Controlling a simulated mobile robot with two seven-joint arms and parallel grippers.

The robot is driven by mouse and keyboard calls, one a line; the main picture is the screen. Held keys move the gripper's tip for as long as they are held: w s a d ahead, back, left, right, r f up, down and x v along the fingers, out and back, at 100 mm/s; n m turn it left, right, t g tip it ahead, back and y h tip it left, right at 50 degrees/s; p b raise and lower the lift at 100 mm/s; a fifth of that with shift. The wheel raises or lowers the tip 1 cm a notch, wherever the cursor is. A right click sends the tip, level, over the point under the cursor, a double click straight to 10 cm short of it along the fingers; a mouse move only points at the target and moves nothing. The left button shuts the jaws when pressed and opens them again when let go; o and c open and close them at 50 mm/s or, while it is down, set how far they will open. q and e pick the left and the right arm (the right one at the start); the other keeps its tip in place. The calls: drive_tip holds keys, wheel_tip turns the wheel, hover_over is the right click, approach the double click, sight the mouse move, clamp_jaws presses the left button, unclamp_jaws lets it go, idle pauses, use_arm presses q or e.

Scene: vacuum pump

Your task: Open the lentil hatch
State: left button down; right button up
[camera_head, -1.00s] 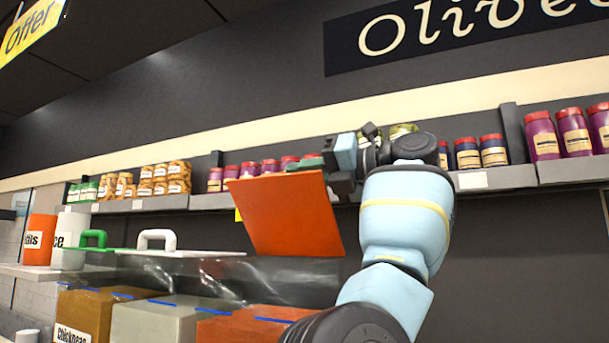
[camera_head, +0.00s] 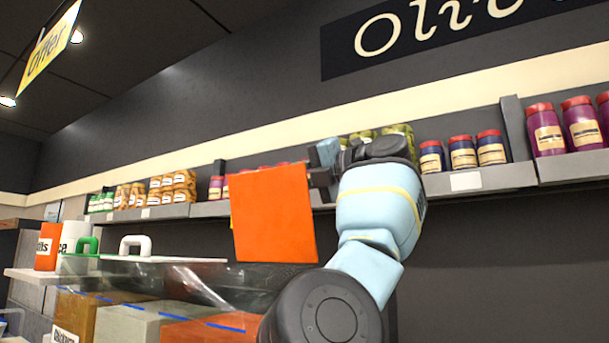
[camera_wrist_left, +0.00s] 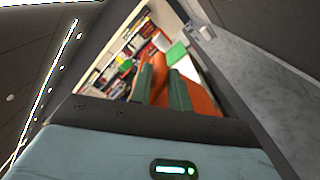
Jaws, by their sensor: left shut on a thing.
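The orange lentil hatch (camera_head: 272,215) stands raised and close to upright in the head view, its flat face toward me, above the orange bin (camera_head: 195,331). My left gripper (camera_head: 318,175) is at the hatch's upper right edge, shut on its handle side. The handle itself is hidden behind the panel in the head view. In the left wrist view the two green fingers (camera_wrist_left: 162,85) lie against the orange hatch (camera_wrist_left: 198,98). My right gripper is not in view.
Shelves of jars (camera_head: 462,155) run along the wall behind my arm.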

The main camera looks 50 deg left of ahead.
use_arm(q)
drive_tip(key=shift+w+a+f, duration=0.2)
drive_tip(key=shift+w, duration=0.55)
drive_tip(key=c, duration=1.4)
unclamp_jaws()
drive_tip(key=shift+w+a, duration=0.1)
drive_tip(key=shift+w, duration=0.05)
drive_tip(key=shift+o, duration=0.2)
drive_tip(key=shift+s+r, duration=0.1)
drive_tip(key=shift+s, duration=0.15)
